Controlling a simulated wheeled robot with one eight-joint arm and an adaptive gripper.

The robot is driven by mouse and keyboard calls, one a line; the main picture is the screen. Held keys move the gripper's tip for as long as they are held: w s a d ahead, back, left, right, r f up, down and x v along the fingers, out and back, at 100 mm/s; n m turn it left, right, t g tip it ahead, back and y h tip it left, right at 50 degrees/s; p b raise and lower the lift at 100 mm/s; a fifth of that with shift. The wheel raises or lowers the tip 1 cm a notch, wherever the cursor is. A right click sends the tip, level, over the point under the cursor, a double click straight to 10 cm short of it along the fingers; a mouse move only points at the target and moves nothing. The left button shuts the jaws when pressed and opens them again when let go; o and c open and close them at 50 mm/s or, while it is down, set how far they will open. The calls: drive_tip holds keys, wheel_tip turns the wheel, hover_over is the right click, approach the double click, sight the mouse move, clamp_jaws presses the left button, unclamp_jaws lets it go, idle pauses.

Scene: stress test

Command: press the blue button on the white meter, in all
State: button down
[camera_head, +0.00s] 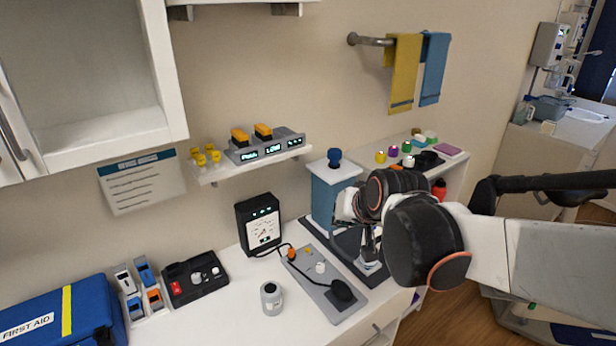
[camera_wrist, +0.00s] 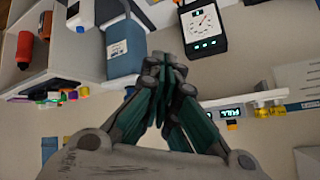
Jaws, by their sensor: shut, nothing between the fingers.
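A meter with a white dial face, a red needle and a dark casing (camera_head: 263,232) stands on the counter against the wall.
A grey panel with a black knob (camera_head: 325,280) lies in front of the meter, joined by a cable. A grey cylinder (camera_head: 271,298) stands nearby. A wall shelf (camera_head: 255,163) holds a display unit and yellow pieces. A black control box (camera_head: 195,284) sits left.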

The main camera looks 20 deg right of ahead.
drive_tip(key=w+d+f+m+p, duration=0.2)
drive_tip(key=w+d+m+p, duration=0.1)
drive_tip(key=w+d, duration=0.3)
drive_tip(key=w+d+f+m+h+p, duration=0.1)
drive_tip(key=w+d+f+m+p, duration=0.1)
drive_tip(key=w+d, duration=0.5)
drive_tip(key=d+p, duration=0.1)
drive_tip(key=d, duration=0.3)
drive_tip(key=shift+d+m+p, duration=0.3)
drive_tip(key=shift+m+p, duration=0.05)
drive_tip(key=shift+m, duration=0.05)
drive_tip(key=shift+f, duration=0.2)
wheel_tip(320, 180, down, 9)
drive_tip(key=b, duration=0.6)
drive_tip(key=shift+r, duration=0.2)
drive_tip(key=shift+f+b, duration=0.15)
drive_tip(key=shift+b, duration=0.2)
drive_tip(key=shift+f+b, duration=0.3)
